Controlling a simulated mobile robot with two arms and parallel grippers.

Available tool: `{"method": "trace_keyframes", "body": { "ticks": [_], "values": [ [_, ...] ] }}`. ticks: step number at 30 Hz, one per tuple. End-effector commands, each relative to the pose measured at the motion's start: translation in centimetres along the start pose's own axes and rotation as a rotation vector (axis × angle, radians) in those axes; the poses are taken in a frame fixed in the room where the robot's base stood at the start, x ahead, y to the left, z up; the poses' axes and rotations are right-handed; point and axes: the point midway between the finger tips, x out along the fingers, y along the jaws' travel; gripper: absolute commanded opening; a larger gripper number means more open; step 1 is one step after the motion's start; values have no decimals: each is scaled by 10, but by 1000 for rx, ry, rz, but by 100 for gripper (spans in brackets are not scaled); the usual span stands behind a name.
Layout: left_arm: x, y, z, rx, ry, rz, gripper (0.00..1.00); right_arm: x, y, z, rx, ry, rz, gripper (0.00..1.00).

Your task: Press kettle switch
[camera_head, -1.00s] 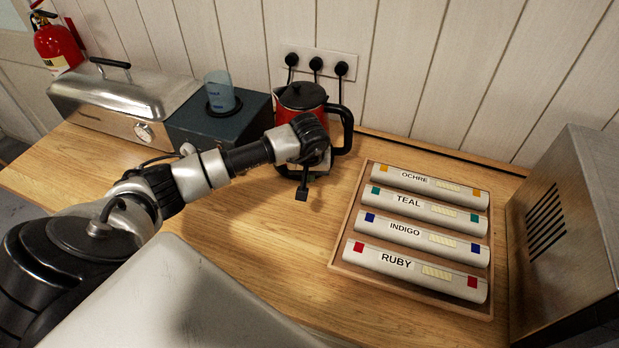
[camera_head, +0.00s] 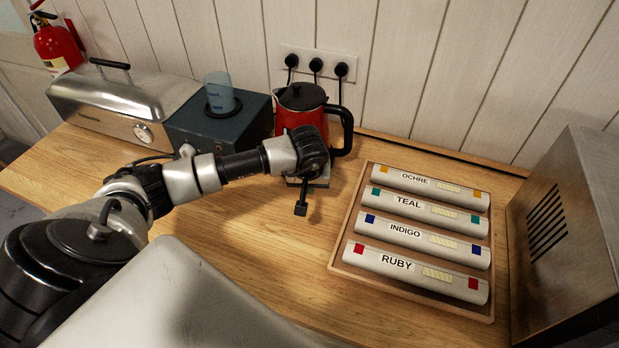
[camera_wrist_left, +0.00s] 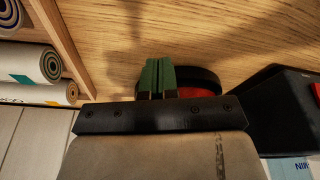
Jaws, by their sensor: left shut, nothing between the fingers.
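The kettle (camera_head: 293,122) is red with a black lid and a black handle on its right. It stands upright at the back of the counter, below the sockets. My left gripper (camera_head: 310,178) is in front of the kettle's lower part, and its wrist covers that part. In the left wrist view the two green fingertips (camera_wrist_left: 158,76) are together with nothing between them. A red and black part of the kettle (camera_wrist_left: 196,92) shows close behind them; contact cannot be told. I cannot make out the switch. My right gripper is not in view.
A dark box (camera_head: 190,130) with a blue cup (camera_head: 219,92) stands left of the kettle. A wooden tray (camera_head: 341,262) with several labelled rolls lies to the right. A metal appliance (camera_head: 575,230) is at the far right. Bare counter (camera_head: 270,245) lies in front.

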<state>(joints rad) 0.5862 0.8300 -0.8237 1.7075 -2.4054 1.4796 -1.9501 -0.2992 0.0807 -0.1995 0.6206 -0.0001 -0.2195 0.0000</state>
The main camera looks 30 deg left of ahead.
Motion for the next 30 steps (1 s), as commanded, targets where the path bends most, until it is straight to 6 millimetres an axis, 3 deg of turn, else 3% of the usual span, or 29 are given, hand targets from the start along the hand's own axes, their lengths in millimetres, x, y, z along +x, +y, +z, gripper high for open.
{"method": "trace_keyframes", "body": {
  "ticks": [5,18,24,30],
  "values": [
    [-11,0,-1,0,4,3,0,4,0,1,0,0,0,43],
    [-92,0,0,0,4,2,0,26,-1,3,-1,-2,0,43],
    [-107,0,0,1,1,1,0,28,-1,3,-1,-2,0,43],
    [-108,0,0,0,0,0,0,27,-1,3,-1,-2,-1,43]
  ]
}}
